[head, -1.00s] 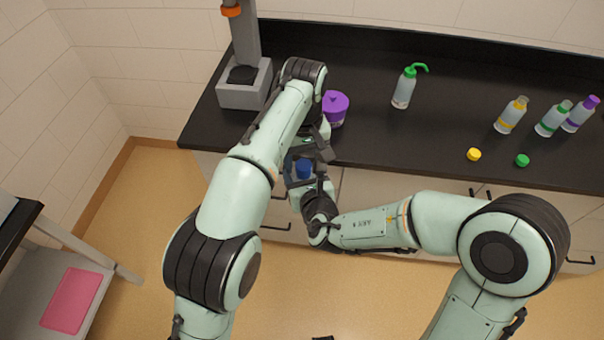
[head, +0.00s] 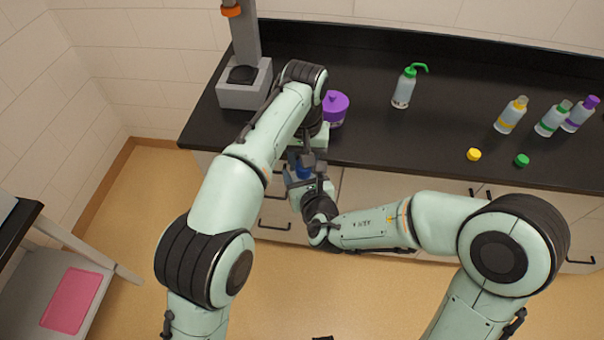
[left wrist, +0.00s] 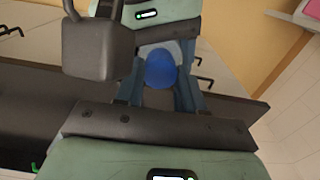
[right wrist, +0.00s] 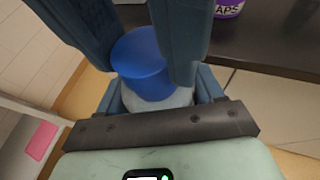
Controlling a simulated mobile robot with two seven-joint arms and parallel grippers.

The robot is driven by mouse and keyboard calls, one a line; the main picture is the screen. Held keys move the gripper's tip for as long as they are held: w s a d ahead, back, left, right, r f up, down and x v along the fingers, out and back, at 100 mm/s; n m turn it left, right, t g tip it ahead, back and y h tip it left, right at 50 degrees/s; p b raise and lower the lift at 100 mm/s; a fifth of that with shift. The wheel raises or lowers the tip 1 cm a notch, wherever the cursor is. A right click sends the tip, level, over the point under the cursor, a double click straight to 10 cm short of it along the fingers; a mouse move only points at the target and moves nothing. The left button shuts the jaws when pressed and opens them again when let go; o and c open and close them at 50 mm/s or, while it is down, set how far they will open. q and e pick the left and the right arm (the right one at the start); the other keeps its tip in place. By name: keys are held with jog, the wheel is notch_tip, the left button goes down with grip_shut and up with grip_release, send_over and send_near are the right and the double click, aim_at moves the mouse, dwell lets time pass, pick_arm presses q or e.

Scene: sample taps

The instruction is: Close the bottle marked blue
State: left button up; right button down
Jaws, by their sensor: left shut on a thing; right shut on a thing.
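The blue cap (head: 304,172) is between the fingers of my left gripper (head: 306,164), in front of the counter edge. It shows clearly in the right wrist view (right wrist: 143,62) and in the left wrist view (left wrist: 161,70). My left gripper is shut on it. The pale, see-through bottle (right wrist: 157,99) is directly under the cap, shut in my right gripper (head: 303,184). The cap is at the bottle's top; I cannot tell how far it is seated. The bottle's blue marking and lower body are hidden by the grippers.
A purple caps container (head: 335,108) stands on the black counter (head: 360,140) beside my left wrist. A green-topped bottle (head: 405,88), several other bottles at the right, a yellow cap (head: 474,154) and a green cap (head: 522,160) are on the counter. A grey stand (head: 245,85) is at the left.

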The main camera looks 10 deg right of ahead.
pick_arm(q)
jog(key=shift+m, duration=0.4)
jog(key=o, duration=1.2)
jog(key=shift+o, duration=0.2)
jog(key=shift+r, duration=3.75)
